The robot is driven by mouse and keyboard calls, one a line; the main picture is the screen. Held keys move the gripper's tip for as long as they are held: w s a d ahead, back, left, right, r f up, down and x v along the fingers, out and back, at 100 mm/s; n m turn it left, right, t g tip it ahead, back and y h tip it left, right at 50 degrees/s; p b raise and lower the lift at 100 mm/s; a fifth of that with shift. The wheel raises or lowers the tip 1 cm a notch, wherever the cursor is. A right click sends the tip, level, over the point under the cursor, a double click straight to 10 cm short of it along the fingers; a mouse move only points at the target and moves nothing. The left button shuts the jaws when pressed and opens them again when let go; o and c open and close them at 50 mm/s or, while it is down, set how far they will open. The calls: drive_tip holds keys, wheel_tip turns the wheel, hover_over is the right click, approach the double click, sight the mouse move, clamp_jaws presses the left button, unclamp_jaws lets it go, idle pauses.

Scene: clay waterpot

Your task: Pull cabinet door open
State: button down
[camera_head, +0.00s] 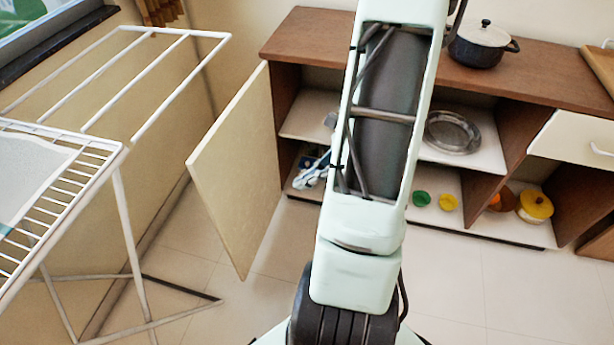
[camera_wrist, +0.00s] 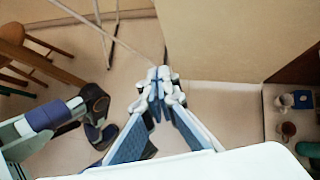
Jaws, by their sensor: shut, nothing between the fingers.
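The cream cabinet door (camera_head: 236,165) stands swung wide open at the left end of the brown cabinet (camera_head: 400,60), and the shelves behind it show. In the wrist view a large beige panel (camera_wrist: 225,42), which looks like this door, fills the upper middle. My gripper (camera_wrist: 158,76) is shut and empty, with its white and blue fingers meeting at the tips. The tips appear close to the panel's lower left corner; I cannot tell whether they touch it. In the head view my arm hides the middle of the cabinet, and I cannot make out the gripper clearly.
A white drying rack (camera_head: 120,150) stands left of the door, with a floor gap between. A pot (camera_head: 480,45) sits on the cabinet top. A metal plate (camera_head: 452,132) and a yellow-lidded pot (camera_head: 534,206) stand on shelves. A wooden stool (camera_wrist: 25,55) shows at the wrist view's left.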

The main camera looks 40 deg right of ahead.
drive_tip(key=w+a+f+b, duration=0.1)
drive_tip(key=w+a+f, duration=0.2)
drive_tip(key=a, duration=0.3)
drive_tip(key=shift+w+a+f, duration=0.15)
drive_tip(key=shift+w+f, duration=0.2)
drive_tip(key=shift+w, duration=0.4)
